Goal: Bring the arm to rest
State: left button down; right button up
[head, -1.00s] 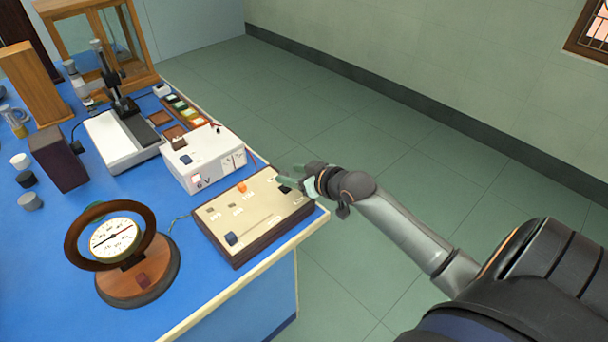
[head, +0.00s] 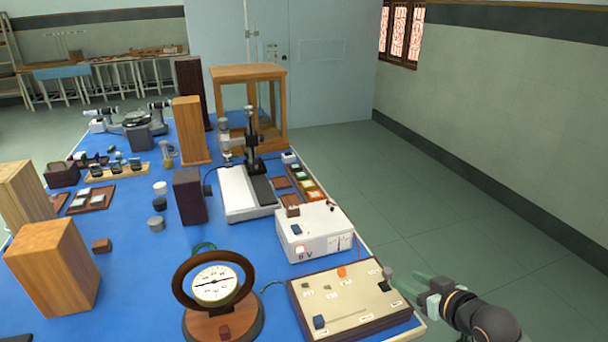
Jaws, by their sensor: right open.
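My right gripper (head: 412,284) is at the lower right, with its arm coming in from the bottom right corner. Its greenish fingers point left, toward the right edge of the cream switch board (head: 345,296). The jaws are open and I see nothing between them. Whether a finger touches the board or its small grey post cannot be told. My left gripper is not in view.
The blue bench (head: 130,290) fills the left and middle. A round dial instrument (head: 214,284), a white 6 V box (head: 315,233), a microscope-like stand (head: 245,195) and wooden blocks (head: 50,265) stand on it. Free floor (head: 440,220) lies to the right.

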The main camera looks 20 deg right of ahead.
jog(key=shift+g, duration=0.5)
jog(key=s+a+f, duration=0.1)
jog(key=f, duration=0.1)
jog(key=s+a+f, duration=0.1)
jog(key=f, duration=0.1)
jog(key=s+a+f, duration=0.1)
jog(key=f, duration=0.2)
jog(key=shift+s+a, duration=0.2)
jog(key=shift+s, duration=0.05)
jog(key=s+a+f+n+g+y, duration=0.1)
jog(key=s+a+f+g, duration=0.1)
jog(key=s+a+f, duration=1.1)
jog(key=s+a, duration=0.2)
jog(key=shift+s+f, duration=0.3)
jog(key=shift+f, duration=0.05)
